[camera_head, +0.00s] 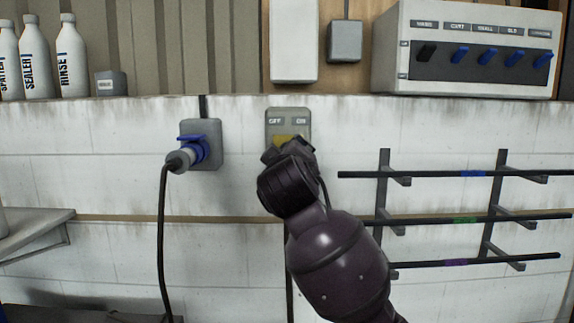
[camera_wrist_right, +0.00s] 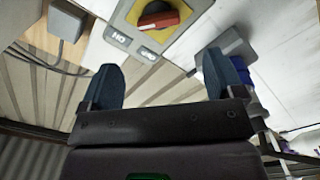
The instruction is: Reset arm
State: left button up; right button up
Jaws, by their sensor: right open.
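My right arm reaches up in the head view to the OFF/ON switch box (camera_head: 288,115) on the wall. My right gripper (camera_head: 282,147) is in front of the lower part of the box and hides the knob there; only a little yellow shows. In the right wrist view my right gripper (camera_wrist_right: 168,82) is open, with two blue fingertips apart and nothing between them. Beyond them the red knob (camera_wrist_right: 160,16) sits on a yellow plate (camera_wrist_right: 182,12), apart from the fingers. My left gripper is not in view.
A blue plug (camera_head: 192,151) with a hanging black cable sits in a grey socket left of the switch. Wall racks (camera_head: 384,200) with black rods stand at the right. Bottles (camera_head: 72,55) and a panel of levers (camera_head: 470,50) are above. The wall between plug and switch is clear.

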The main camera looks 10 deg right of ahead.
jog(key=shift+s+a, duration=0.15)
jog(key=shift+s, duration=0.6)
jog(key=a+r+n+t+y, duration=0.1)
jog(key=a+r+t+y, duration=0.2)
jog(key=a+y, duration=0.15)
jog(key=s+d+f+m+g+y, duration=0.1)
jog(key=s+d+f, duration=0.15)
jog(key=f, duration=0.85)
jog(key=s+d+f+m+g+y, duration=0.1)
jog(key=d+f, duration=0.3)
jog(key=f, duration=0.6)
jog(key=s+d+f+m+y, duration=0.1)
jog(key=s+d+f+m, duration=0.15)
jog(key=f, duration=0.85)
jog(key=s+d+f+m+g+h, duration=0.1)
jog(key=s+d+f, duration=0.4)
jog(key=s+f, duration=0.7)
jog(key=s+d+f+m+g+h, duration=0.2)
jog(key=s+d+f+g, duration=0.3)
jog(key=s+f, duration=0.8)
notch_tip(320, 180, down, 2)
jog(key=shift+s+d+f+g+h, duration=0.15)
jog(key=shift+d+g+h, duration=0.2)
jog(key=shift+h, duration=0.3)
jog(key=shift+a, duration=0.1)
